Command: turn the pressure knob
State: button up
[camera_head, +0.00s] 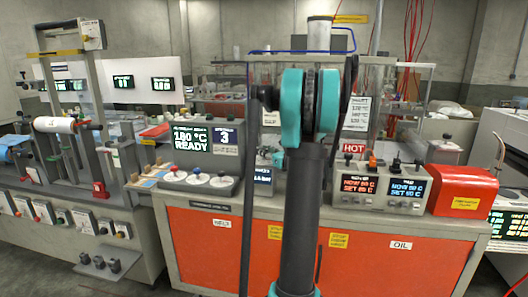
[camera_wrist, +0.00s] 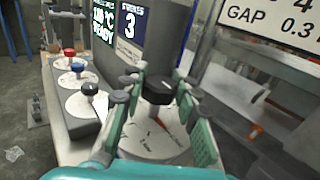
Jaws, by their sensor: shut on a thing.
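The pressure knob (camera_wrist: 159,90) is a black knob with a white mark on top, above a pale round dial (camera_wrist: 143,143) with dark markings and a red line. In the wrist view my gripper (camera_wrist: 158,97) has its teal and grey fingers on both sides of the knob and is shut on it. The knob appears upright. In the head view my arm (camera_head: 300,190) stands in front of the bench middle and hides the gripper and the knob.
Left of the gripper is a grey control box (camera_wrist: 68,112) with red, blue and black knobs on white discs. Its display (camera_head: 190,139) reads 180 °C READY. A GAP sign (camera_wrist: 275,25) is at right. The red-fronted bench (camera_head: 200,258) also carries temperature units (camera_head: 356,185).

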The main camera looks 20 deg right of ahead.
jog(key=shift+m+h, duration=0.3)
jog(key=shift+h, duration=0.2)
jog(key=m+h, duration=0.1)
jog(key=h, duration=0.1)
jog(key=m+h, duration=0.2)
jog(key=h, duration=0.1)
jog(key=shift+a+m+t+h, duration=0.2)
jog(key=shift+m+t+h, duration=0.1)
jog(key=m+g+h, duration=0.1)
jog(key=m+h, duration=0.1)
jog(key=h, duration=0.1)
jog(key=m+g+h, duration=0.1)
jog(key=m+h, duration=0.1)
jog(key=h, duration=0.1)
jog(key=shift+m+h, duration=0.3)
jog(key=shift+h, duration=0.1)
jog(key=m+g+h, duration=0.5)
jog(key=h, duration=0.1)
jog(key=shift+w+d+g, duration=0.1)
jog(key=shift+g, duration=0.2)
jog(key=shift+m+g+h, duration=1.3)
jog(key=shift+m+g, duration=0.5)
jog(key=shift+g, duration=0.5)
jog(key=shift+d+g, duration=0.1)
jog(key=shift+g, duration=0.2)
jog(key=o, duration=1.2)
